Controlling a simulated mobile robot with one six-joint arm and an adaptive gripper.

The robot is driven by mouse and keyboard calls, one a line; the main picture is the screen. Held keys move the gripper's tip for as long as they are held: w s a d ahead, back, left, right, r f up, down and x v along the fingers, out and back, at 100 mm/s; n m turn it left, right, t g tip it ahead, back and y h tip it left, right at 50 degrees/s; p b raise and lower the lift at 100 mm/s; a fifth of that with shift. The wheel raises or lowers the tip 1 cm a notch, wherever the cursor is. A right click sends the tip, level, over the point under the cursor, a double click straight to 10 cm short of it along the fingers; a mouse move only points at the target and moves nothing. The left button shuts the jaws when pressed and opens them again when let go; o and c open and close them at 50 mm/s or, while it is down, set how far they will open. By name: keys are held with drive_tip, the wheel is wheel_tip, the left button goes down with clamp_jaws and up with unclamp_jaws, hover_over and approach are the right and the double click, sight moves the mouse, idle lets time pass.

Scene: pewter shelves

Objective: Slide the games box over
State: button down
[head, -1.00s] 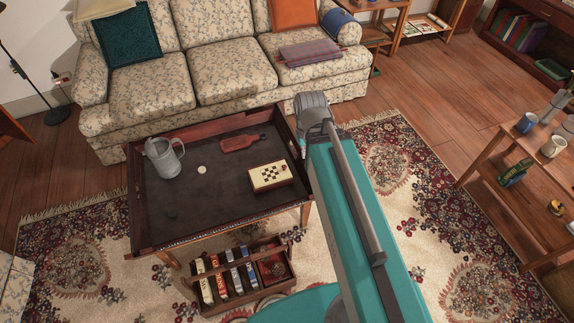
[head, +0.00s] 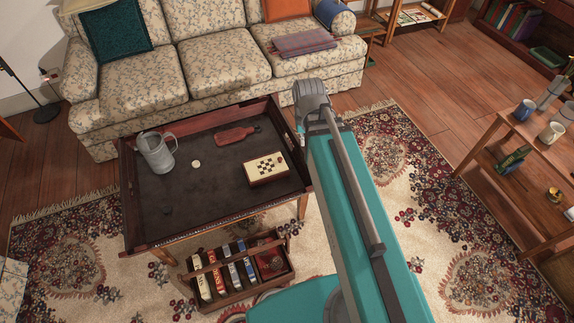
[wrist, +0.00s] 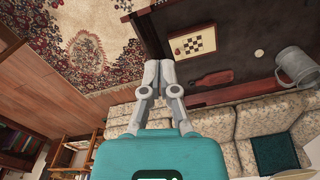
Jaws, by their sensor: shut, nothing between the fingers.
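The games box (head: 266,168) is a small cream box with a checkerboard on its lid. It lies flat near the right end of the dark, walled tray table (head: 215,193). It also shows in the wrist view (wrist: 193,42), near the table's edge. My gripper (wrist: 157,64) is shut and empty in the wrist view, with its fingertips over the table's rim, apart from the box. In the head view my teal arm reaches up right of the table and the fingers are hidden.
A pewter jug (head: 157,153), a pale disc (head: 196,163) and a red paddle-shaped board (head: 236,135) share the tabletop. A wooden caddy of books (head: 238,270) stands below the front edge. A floral sofa (head: 215,70) is behind; a side shelf (head: 525,175) stands at right.

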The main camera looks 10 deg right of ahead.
sight(289, 166)
drive_tip(key=w+f+m+b, duration=0.5)
drive_tip(key=w+f+b, duration=0.3)
drive_tip(key=f+b, duration=0.3)
drive_tip(key=w+f+m+b, duration=0.4)
drive_tip(key=w+f+b, duration=0.5)
drive_tip(key=f+b, duration=0.3)
drive_tip(key=w+f+m+b, duration=0.5)
drive_tip(key=w+f+b, duration=0.3)
drive_tip(key=f+b, duration=0.3)
drive_tip(key=shift+w+d+f+m+b, duration=0.15)
drive_tip(key=shift+w+f+m+b, duration=0.2)
drive_tip(key=shift+f, duration=0.65)
drive_tip(key=shift+s, duration=0.1)
drive_tip(key=shift+f, duration=0.1)
wheel_tip(289, 166, down, 10)
drive_tip(key=b, duration=0.9)
drive_tip(key=shift+r+b, duration=0.2)
drive_tip(key=shift+b, duration=0.2)
